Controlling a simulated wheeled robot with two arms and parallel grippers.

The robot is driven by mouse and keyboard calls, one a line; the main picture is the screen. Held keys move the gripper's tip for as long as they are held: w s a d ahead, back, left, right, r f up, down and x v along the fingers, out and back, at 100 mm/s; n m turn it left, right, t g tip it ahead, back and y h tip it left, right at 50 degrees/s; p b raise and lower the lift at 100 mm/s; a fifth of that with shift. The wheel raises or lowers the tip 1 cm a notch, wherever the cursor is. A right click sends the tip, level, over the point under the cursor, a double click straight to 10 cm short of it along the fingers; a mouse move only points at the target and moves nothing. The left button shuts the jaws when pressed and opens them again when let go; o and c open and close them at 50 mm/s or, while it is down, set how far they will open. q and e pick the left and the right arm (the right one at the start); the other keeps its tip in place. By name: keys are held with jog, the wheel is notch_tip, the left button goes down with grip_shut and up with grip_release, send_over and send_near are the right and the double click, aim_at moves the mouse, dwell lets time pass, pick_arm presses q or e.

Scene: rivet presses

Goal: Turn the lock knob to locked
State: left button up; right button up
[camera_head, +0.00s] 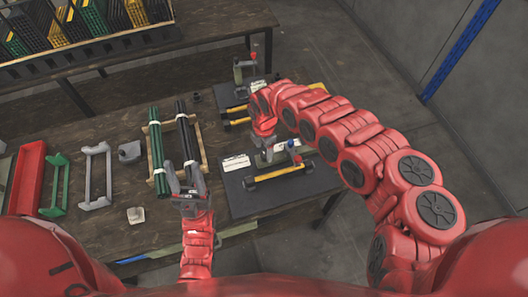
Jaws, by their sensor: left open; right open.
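The near rivet press (279,153) stands on a dark base plate (240,193) at the table's right side. It carries a blue knob (291,144) and a red knob (297,158); I cannot tell which is the lock knob or how it is turned. A second press (243,70) with a red-topped lever (253,56) stands farther back. My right gripper (265,139) is open just left of and above the near press; its fingertips are small and partly hidden. My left gripper (186,180) is open at the near end of the rod rack.
A wooden rack (153,163) holds green rods (156,140) and dark rods (184,135). A red tray (28,178), a green bracket (56,185) and a grey bracket (96,178) lie at left. A yellow-ended bar (280,173) lies before the near press.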

aim_at(264, 155)
jog(key=shift+f, duration=1.55)
grip_shut()
